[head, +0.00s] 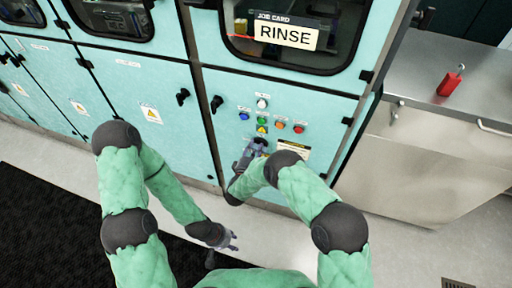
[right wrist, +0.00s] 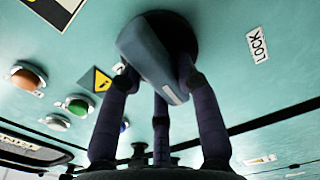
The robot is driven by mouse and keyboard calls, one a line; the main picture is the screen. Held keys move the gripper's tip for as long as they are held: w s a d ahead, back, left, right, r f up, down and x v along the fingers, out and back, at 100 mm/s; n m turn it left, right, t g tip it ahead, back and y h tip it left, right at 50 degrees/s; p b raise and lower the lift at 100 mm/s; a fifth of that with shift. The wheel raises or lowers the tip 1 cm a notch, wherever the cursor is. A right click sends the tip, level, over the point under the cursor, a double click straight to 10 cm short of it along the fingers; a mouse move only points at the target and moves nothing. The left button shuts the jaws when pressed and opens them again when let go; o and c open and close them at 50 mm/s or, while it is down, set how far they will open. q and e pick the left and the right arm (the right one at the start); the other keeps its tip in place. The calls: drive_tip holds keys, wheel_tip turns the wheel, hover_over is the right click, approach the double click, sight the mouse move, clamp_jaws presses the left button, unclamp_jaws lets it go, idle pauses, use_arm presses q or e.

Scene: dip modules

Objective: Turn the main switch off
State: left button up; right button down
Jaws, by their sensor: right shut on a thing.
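The main switch (right wrist: 150,52) is a dark grey rotary handle on a round black base on the teal cabinet front. It fills the top middle of the right wrist view, its handle slanting from upper left to lower right. My right gripper (right wrist: 158,85) is shut on this handle, with dark fingers on either side of it. In the head view my right gripper (head: 257,146) is at the panel below the coloured buttons and largely hides the switch. My left gripper (head: 227,244) hangs low over the floor, empty, its fingers apart.
Several coloured buttons (head: 262,121) and a yellow warning label (right wrist: 102,81) are close to the switch. A LOCK label (right wrist: 257,43) is beside it. A RINSE card (head: 287,34) is on the window above. A steel counter with a red object (head: 450,82) stands at the right.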

sight(258, 125)
drive_tip(key=shift+w+a+r+n, duration=0.1)
drive_tip(key=shift+n, duration=0.4)
idle(0.3)
drive_tip(key=c, duration=0.9)
unclamp_jaws()
wheel_tip(258, 125, up, 10)
drive_tip(key=shift+f, duration=0.1)
